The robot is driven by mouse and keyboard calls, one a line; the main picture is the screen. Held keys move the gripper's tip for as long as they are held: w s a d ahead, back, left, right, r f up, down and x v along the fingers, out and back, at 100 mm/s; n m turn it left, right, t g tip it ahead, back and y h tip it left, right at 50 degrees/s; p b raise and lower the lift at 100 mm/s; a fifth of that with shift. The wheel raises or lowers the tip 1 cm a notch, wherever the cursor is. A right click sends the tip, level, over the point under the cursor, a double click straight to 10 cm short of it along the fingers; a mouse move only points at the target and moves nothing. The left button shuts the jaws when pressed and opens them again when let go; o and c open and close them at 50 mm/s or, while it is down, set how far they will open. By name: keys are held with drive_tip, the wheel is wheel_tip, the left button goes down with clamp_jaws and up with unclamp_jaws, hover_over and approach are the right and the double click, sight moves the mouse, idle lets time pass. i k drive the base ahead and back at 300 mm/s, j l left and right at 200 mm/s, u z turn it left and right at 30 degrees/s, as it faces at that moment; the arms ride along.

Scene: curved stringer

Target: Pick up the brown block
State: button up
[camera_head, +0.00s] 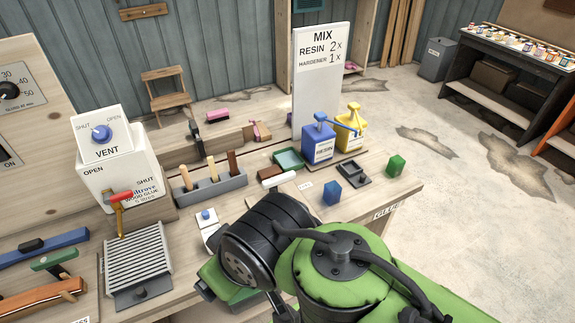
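A small reddish-brown block (269,172) lies on the wooden bench in the camera_head view, just behind a white roller-like piece and left of a green tray. It is small here, and its front is partly covered by the white piece. My green and black arm fills the lower middle of the view, in front of the bench. I cannot make out my gripper's fingers, and nothing is seen touching the brown block.
Blue (318,143) and yellow (350,137) pump bottles stand behind. A grey tool holder (209,190) stands left of the brown block.

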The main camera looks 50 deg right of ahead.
sight(274, 171)
drive_tip(key=z, duration=1.35)
